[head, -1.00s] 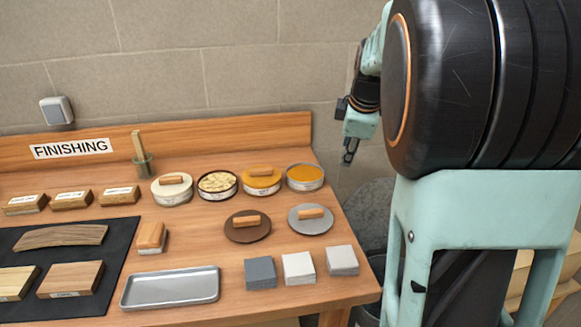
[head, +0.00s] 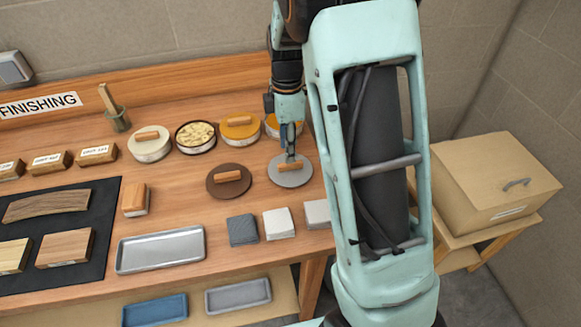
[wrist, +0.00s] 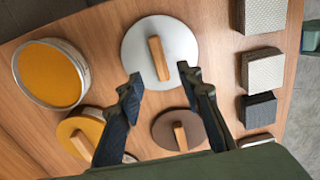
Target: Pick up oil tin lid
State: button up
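The grey round lid (head: 299,178) with a wooden bar handle lies flat on the bench, next to the open tin of orange contents (head: 271,124). In the wrist view the grey lid (wrist: 135,45) is ahead of my gripper, with its handle (wrist: 158,58) in line with the gap between the fingers. My gripper (wrist: 163,82) is open and empty; its tips also show in the head view (head: 290,157), at the lid. I cannot tell the exact height of the tips above the handle. The open tin (wrist: 50,73) is partly hidden by my arm in the head view.
A brown lid (head: 222,189) lies left of the grey one. Lidded tins, one yellow-lidded (head: 240,134), and an open tin of flakes (head: 195,145) stand behind. Abrasive blocks (head: 278,225) and a metal tray (head: 160,260) lie in front. A lidded box (head: 485,180) stands at right.

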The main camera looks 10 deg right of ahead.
aim_at(290, 167)
jog(key=f, duration=0.5)
jog(key=shift+d+f+p, duration=0.1)
jog(key=shift+d+p, duration=0.25)
jog(key=shift+p, duration=0.05)
jog(key=shift+c, duration=0.2)
grip_shut()
